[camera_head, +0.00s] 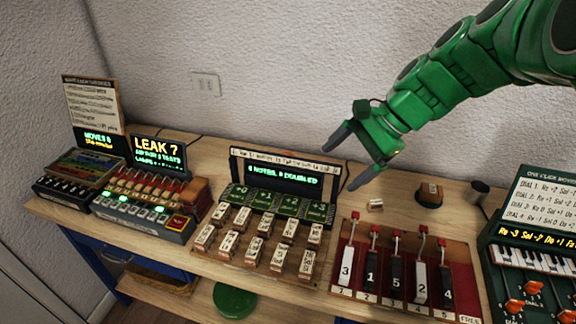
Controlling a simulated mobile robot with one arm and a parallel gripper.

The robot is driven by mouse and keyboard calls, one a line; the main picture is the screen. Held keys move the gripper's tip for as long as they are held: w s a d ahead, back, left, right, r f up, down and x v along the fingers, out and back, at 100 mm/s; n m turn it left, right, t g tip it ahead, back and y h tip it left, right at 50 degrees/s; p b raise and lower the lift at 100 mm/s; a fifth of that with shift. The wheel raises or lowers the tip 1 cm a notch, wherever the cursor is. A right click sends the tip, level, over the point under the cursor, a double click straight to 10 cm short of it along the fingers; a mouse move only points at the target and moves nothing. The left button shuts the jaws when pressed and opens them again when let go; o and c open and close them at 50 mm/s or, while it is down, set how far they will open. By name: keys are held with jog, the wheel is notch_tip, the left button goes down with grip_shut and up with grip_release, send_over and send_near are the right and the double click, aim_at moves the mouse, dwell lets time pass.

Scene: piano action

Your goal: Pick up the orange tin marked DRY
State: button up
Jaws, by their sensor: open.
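I cannot make out an orange tin marked DRY. A small orange-red patch (290,153) shows at the top edge of the middle display (283,177); I cannot tell what it belongs to. My green gripper (346,163) reaches in from the upper right, above the back of the bench and just right of that display. Its two dark fingers are spread apart with nothing between them. The bench surface behind the display is partly hidden.
The wooden bench (215,150) runs along a white wall. A small pale block (375,205), a brown block on a dark round base (429,194) and a dark cylinder (478,190) stand at the back right. Key panels and lit consoles fill the front.

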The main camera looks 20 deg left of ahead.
jog(key=w+a+f+m+t+y, duration=0.1)
jog(key=w+a+f+m+y, duration=0.35)
jog(key=w, duration=1.05)
jog(key=w+a+r+m+t+y, duration=0.1)
jog(key=w+a+m+t+y, duration=0.1)
jog(key=w+a+m, duration=0.9)
jog(key=w+d+f+n, duration=0.1)
jog(key=w+f+n, duration=0.1)
jog(key=f, duration=0.8)
jog(key=w+d+f+n, duration=0.1)
jog(key=d+f+n, duration=0.1)
jog(key=f, duration=0.9)
jog(key=shift+x, duration=4.1)
jog(key=shift+w+r, duration=0.1)
jog(key=shift+r, duration=0.05)
jog(key=c, duration=1.2)
